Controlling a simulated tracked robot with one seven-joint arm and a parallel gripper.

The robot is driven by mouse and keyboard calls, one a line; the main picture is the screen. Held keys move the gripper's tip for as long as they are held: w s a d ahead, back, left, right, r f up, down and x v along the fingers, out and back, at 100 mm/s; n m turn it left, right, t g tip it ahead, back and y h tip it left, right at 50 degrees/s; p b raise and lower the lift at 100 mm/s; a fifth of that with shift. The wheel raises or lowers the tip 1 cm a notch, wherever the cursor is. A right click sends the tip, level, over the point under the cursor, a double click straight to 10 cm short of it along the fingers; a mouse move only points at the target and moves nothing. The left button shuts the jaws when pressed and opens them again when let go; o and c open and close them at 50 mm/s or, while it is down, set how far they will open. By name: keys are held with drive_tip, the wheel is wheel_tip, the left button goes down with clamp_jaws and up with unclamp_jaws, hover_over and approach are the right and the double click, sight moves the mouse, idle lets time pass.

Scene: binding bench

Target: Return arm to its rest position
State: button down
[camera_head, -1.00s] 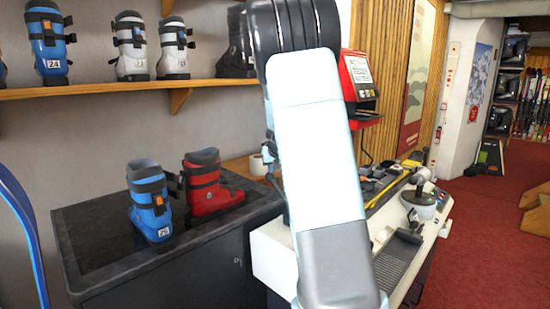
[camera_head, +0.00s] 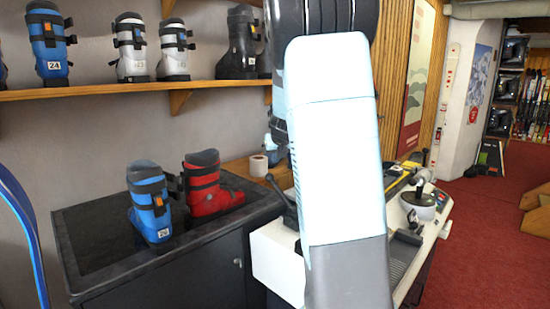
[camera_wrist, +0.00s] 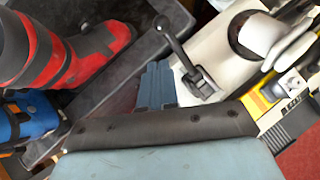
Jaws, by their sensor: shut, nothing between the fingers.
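My arm crosses the middle of the head view as a large pale blue and grey link, upright and close to the camera. My gripper (camera_wrist: 156,86) shows in the wrist view as narrow blue-grey fingers beyond a dark bar. It is shut and empty, above the gap between the dark cabinet and the white bench. In the head view the fingers cannot be made out; my arm hides part of the bench and wall.
A blue boot (camera_head: 150,203) and a red boot (camera_head: 206,184) stand on the dark cabinet (camera_head: 95,222). The white bench (camera_head: 275,262) bears a black lever (camera_wrist: 172,36) and tools. Several boots line the wooden shelf (camera_head: 110,90). Red carpet (camera_head: 490,235) is open at right.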

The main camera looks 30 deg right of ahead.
drive_tip(key=s+a+r+n+g+y, duration=0.1)
drive_tip(key=s+a+r+n+y, duration=0.1)
drive_tip(key=s+a+n, duration=0.65)
drive_tip(key=s+a+r+n+y, duration=0.25)
drive_tip(key=s+a+n, duration=0.25)
drive_tip(key=s+n, duration=0.65)
drive_tip(key=s+a+f+n+h, duration=0.1)
drive_tip(key=s+a+n, duration=0.2)
drive_tip(key=s+n, duration=0.6)
drive_tip(key=s+a+n+g+h, duration=0.1)
drive_tip(key=s+a+n, duration=0.2)
drive_tip(key=s+n, duration=0.6)
drive_tip(key=shift+a+f+n+h, duration=0.2)
drive_tip(key=shift+f+n+h, duration=0.1)
drive_tip(key=shift+f+h, duration=0.05)
drive_tip(key=shift+d, duration=0.1)
